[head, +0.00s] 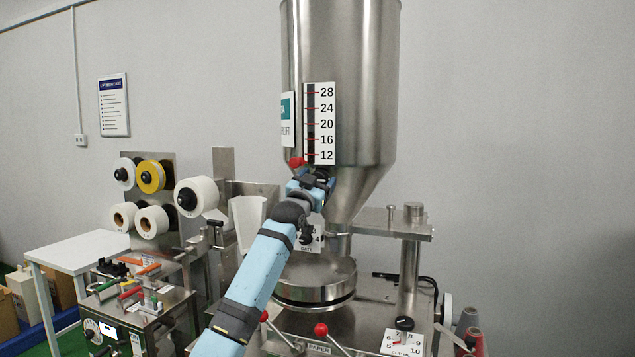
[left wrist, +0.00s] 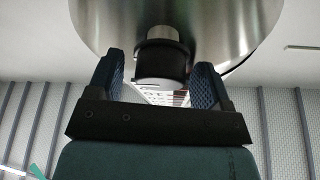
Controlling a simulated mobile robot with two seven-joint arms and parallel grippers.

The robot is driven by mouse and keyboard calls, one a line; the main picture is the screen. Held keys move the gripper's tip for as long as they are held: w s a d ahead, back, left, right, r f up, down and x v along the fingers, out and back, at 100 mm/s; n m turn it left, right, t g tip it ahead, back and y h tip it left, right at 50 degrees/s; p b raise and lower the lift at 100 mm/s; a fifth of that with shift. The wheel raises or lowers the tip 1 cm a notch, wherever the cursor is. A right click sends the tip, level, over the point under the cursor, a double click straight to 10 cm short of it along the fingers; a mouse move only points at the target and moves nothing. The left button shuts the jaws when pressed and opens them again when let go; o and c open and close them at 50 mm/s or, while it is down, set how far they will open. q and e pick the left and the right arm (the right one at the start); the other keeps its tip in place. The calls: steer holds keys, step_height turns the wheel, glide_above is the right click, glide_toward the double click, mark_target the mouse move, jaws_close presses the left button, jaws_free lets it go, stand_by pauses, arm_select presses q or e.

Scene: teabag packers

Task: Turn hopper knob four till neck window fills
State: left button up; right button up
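The steel hopper (head: 350,70) stands in the middle, with a level scale (head: 320,122) marked 12 to 28 on its front. Its neck (head: 338,243) is partly behind my left arm; I cannot make out a neck window. A white plate (head: 318,238) with a 4 shows beside the arm, with a dark knob-like part (head: 306,236) at it, partly hidden. My left gripper (head: 316,178) is raised before the hopper's lower cone. In the left wrist view its fingers (left wrist: 155,85) are apart, with a dark-banded cylinder (left wrist: 160,62) beyond the gap; contact is not visible.
A red ball (head: 296,162) is close beside the left gripper. Two red-ended levers (head: 321,330) and a numbered dial plate (head: 402,343) lie low in front. Thread and paper spools (head: 151,177) and a control box (head: 135,310) stand left.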

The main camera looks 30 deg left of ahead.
arm_select(q)
steer(key=shift+s+f, duration=0.15)
steer(key=b+v, duration=0.4)
steer(key=v, duration=0.9)
steer(key=shift+s, duration=0.2)
